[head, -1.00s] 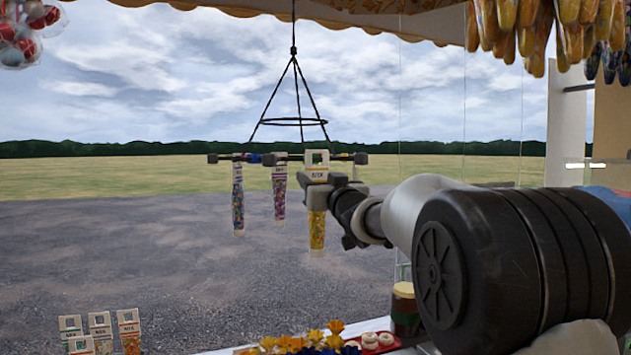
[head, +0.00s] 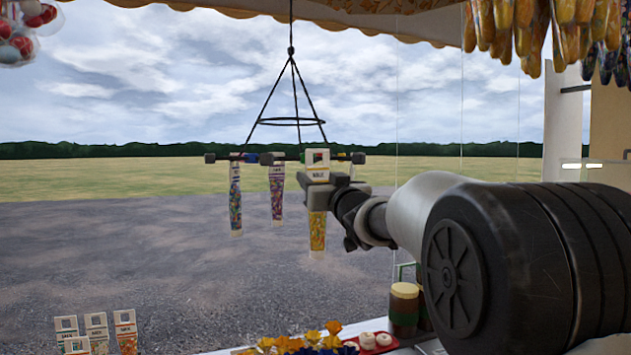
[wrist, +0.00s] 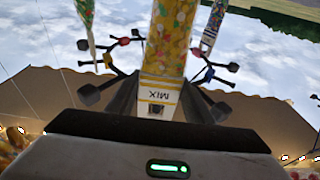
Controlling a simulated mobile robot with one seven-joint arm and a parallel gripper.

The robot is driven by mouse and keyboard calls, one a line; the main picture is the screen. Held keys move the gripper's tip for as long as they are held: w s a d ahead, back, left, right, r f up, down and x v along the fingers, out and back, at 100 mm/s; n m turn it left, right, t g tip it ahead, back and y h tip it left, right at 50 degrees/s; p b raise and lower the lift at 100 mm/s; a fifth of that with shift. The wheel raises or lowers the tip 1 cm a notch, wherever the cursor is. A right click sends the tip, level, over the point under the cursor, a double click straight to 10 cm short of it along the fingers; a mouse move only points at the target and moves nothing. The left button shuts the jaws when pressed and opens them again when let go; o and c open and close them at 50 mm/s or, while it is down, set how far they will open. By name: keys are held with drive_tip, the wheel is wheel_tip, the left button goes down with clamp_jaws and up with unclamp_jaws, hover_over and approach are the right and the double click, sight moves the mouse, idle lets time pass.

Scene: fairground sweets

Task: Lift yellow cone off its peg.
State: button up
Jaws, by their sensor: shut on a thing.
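The yellow cone (head: 317,232), a clear bag of yellow sweets under a white header card (head: 318,165), hangs upright at the front of the rack. My gripper (head: 318,188) is shut on it just below the card. The wrist view shows the yellow cone (wrist: 172,40) and its card between my fingers (wrist: 165,100). The rack has dark arms with coloured bands and black end knobs (head: 358,158). The yellow cone's own peg is hidden behind the card, so I cannot tell whether the card is still on it.
A blue cone (head: 235,200) and a purple cone (head: 277,195) hang to the left of my gripper. Below are bagged cards (head: 96,330), yellow sweets (head: 310,340) and a jar (head: 404,308). Open air lies below the held cone.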

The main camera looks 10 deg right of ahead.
drive_tip(key=shift+r+v, duration=0.2)
drive_tip(key=shift+v, duration=0.85)
